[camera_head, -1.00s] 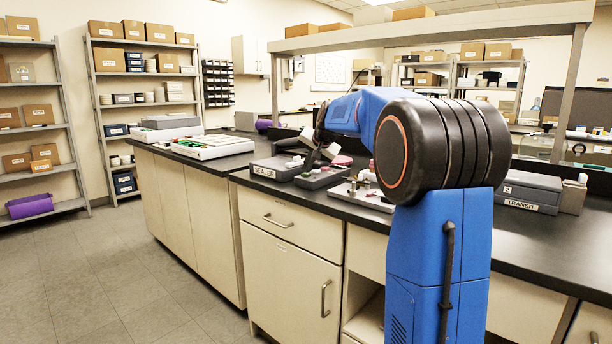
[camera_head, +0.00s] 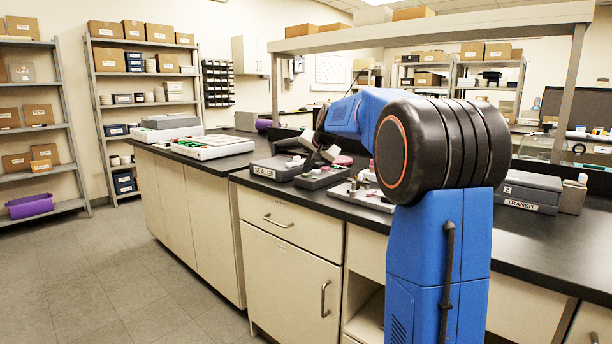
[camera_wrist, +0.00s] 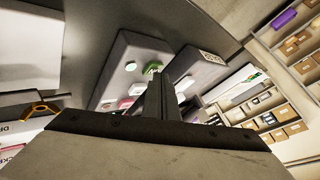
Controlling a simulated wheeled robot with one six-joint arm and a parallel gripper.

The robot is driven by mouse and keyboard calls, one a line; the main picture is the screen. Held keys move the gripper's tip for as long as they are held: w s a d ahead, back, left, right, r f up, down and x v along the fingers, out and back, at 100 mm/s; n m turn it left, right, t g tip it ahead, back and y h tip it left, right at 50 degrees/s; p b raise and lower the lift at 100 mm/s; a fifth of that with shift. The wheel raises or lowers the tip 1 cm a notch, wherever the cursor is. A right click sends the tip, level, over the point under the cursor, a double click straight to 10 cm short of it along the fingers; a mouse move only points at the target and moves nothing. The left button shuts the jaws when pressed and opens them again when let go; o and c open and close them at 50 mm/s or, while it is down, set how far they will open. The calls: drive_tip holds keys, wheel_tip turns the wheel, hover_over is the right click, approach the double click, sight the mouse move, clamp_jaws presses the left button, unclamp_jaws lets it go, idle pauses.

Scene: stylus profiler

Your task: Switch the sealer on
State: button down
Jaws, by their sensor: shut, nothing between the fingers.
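The sealer (camera_head: 276,168) is a low dark grey box with a white SEALER label on its front, on the black bench. A smaller grey box (camera_head: 320,178) with knobs or buttons on top stands just right of it. In the wrist view a grey box (camera_wrist: 126,48) carries a green button (camera_wrist: 153,68) and a white round knob (camera_wrist: 130,66). A labelled grey box (camera_wrist: 205,70) lies beside it. My gripper (camera_wrist: 160,80) is shut and empty, its tips close to the green button. Contact cannot be told. In the head view my wrist hangs over these boxes.
A white tray (camera_head: 212,147) with green parts lies left on the bench. A grey box labelled TRANSIT (camera_head: 530,190) stands at the right. A shelf frame post (camera_head: 567,90) rises from the bench.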

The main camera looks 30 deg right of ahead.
sight(307, 176)
idle(0.6)
drive_tip(key=shift+r, duration=0.75)
drive_tip(key=shift+r, duration=2.5)
drive_tip(key=shift+s+a, duration=0.1)
